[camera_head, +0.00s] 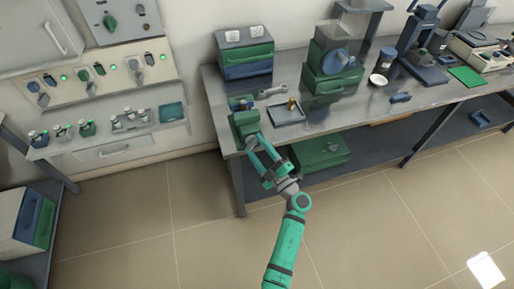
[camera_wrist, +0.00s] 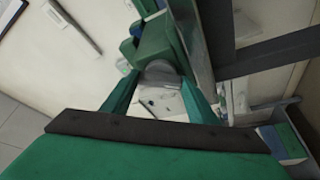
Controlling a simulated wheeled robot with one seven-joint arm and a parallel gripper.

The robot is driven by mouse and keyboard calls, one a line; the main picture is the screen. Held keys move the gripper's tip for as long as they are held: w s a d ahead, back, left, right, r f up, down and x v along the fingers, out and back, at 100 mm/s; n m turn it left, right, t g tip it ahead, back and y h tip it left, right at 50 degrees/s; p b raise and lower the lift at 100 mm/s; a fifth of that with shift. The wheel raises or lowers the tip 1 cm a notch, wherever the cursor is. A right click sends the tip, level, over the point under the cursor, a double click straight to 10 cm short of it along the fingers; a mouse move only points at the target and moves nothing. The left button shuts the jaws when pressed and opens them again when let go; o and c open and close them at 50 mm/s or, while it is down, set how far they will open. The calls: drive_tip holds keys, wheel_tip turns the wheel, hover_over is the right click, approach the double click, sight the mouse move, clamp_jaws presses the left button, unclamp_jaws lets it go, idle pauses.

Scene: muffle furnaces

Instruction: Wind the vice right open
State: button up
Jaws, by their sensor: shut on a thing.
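The green vice (camera_head: 246,122) stands at the near left corner of the steel bench, with a blue part behind it. My gripper (camera_head: 257,147) reaches up to its front side from below. In the wrist view the green vice body (camera_wrist: 157,42) is ahead, and my gripper's two green fingers (camera_wrist: 160,92) are on either side of a grey rounded part (camera_wrist: 160,72) at the vice's front. The gripper is shut on this part, which looks like the vice's handle. The fingers hide much of it, and the gap between the vice jaws cannot be made out.
A grey tray (camera_head: 287,121) with a small brass-coloured piece lies right of the vice, and a grey wrench-like tool (camera_head: 272,91) lies behind. A blue and green drawer box (camera_head: 246,68) stands at the back. A green case (camera_head: 320,153) sits on the lower shelf. The floor in front is clear.

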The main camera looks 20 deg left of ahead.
drive_tip(key=o, duration=1)
drive_tip(key=shift+o, duration=0.2)
